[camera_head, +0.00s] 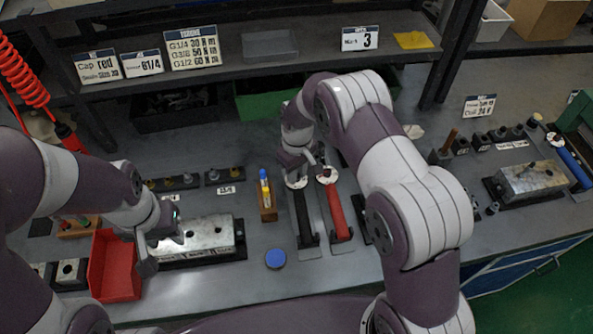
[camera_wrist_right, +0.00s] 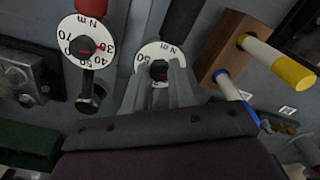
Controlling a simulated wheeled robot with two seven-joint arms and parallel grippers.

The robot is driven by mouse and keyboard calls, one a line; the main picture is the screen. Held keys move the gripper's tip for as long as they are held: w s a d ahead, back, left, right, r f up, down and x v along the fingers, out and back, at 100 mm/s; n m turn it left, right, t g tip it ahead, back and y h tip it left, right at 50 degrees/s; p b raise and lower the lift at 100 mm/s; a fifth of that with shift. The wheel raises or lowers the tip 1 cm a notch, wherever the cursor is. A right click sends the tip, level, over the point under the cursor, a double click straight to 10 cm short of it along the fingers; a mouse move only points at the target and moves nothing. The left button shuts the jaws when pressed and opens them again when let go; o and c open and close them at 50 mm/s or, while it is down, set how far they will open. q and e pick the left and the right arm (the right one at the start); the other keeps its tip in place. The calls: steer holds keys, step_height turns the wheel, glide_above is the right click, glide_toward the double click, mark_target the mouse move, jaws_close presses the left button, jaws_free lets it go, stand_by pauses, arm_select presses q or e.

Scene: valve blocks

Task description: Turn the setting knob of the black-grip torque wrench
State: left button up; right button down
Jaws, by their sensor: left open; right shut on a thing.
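The black-grip torque wrench (camera_head: 305,228) lies in a holder at the middle of the bench, its grip toward the front edge. Its white dial (camera_wrist_right: 150,57) with a dark central knob (camera_wrist_right: 158,69) shows in the right wrist view. My right gripper (camera_head: 296,172) is over the dial end, pointing down. In the wrist view its fingers (camera_wrist_right: 164,80) are shut on the knob, hiding part of the dial. The red-grip torque wrench (camera_head: 339,214) lies just right, with its own dial (camera_wrist_right: 83,40). My left gripper (camera_head: 158,248) is open beside a metal valve block (camera_head: 205,240).
A wooden holder (camera_head: 268,213) with markers stands just left of the black-grip wrench. A blue round cap (camera_head: 276,259) and a red bin (camera_head: 112,272) are on the bench. Another valve block (camera_head: 530,178) and a blue-grip tool (camera_head: 573,167) are at the right. A shelf with signs runs behind.

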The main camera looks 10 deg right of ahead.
steer(key=m, duration=0.9)
steer(key=shift+m, duration=0.3)
steer(key=m, duration=0.4)
steer(key=shift+m, duration=2.3)
steer(key=shift+r, duration=0.1)
steer(key=c, duration=0.9)
jaws_free()
steer(key=shift+c, duration=0.2)
steer(key=shift+a, duration=0.1)
steer(key=shift+s, duration=0.1)
